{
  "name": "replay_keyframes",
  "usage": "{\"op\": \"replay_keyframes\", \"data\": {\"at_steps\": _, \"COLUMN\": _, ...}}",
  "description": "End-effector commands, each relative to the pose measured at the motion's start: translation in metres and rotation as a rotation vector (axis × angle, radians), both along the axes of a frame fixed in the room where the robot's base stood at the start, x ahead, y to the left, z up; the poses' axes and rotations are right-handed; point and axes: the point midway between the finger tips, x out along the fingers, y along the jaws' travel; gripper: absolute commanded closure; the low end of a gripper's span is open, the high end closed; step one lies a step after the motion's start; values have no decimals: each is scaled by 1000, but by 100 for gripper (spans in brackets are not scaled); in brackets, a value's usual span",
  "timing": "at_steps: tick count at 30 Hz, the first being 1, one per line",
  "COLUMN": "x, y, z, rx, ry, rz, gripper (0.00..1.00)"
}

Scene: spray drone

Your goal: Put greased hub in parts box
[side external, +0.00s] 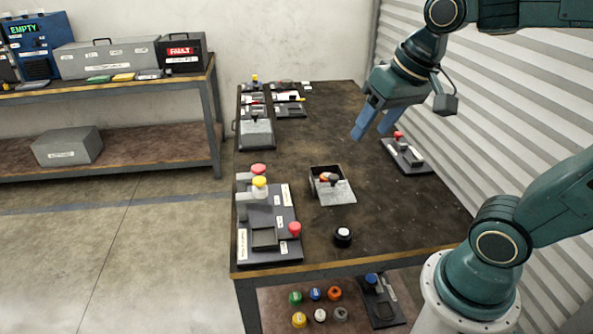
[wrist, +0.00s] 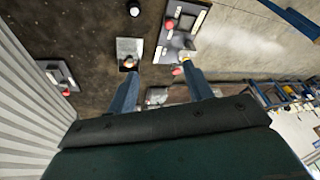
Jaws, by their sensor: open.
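My gripper (side external: 372,124) is open and empty, with its blue fingers pointing down above the far right part of the table. In the wrist view its fingers (wrist: 161,78) are apart with nothing between them. A small open dark box with a pale grey plate (side external: 338,192) stands mid-table, and small red and dark parts lie in or at it; it also shows in the wrist view (wrist: 130,46). A round black piece with a white top (side external: 343,236) stands near the front edge. No readable label tells me which piece is the greased hub or whether this is the parts box.
A board with red and yellow knobs (side external: 285,221) lies at the left front. A smaller board with a red knob (side external: 405,155) lies by the corrugated wall. A grey case (side external: 256,134) and several small parts stand at the far left. The table's far middle is clear.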

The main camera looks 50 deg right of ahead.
Motion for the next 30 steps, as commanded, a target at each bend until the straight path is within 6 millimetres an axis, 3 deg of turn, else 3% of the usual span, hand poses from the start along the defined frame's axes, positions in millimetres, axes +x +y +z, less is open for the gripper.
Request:
{"op": "replay_keyframes", "data": {"at_steps": 3, "x": -24, "y": 9, "z": -3, "rx": -47, "ry": -35, "rz": 119, "gripper": 49}}
{"op": "replay_keyframes", "data": {"at_steps": 10, "x": -54, "y": 17, "z": -11, "rx": -115, "ry": -77, "rz": 281, "gripper": 49}}
{"op": "replay_keyframes", "data": {"at_steps": 30, "x": -61, "y": 19, "z": -14, "rx": -133, "ry": -87, "rz": 322, "gripper": 49}}
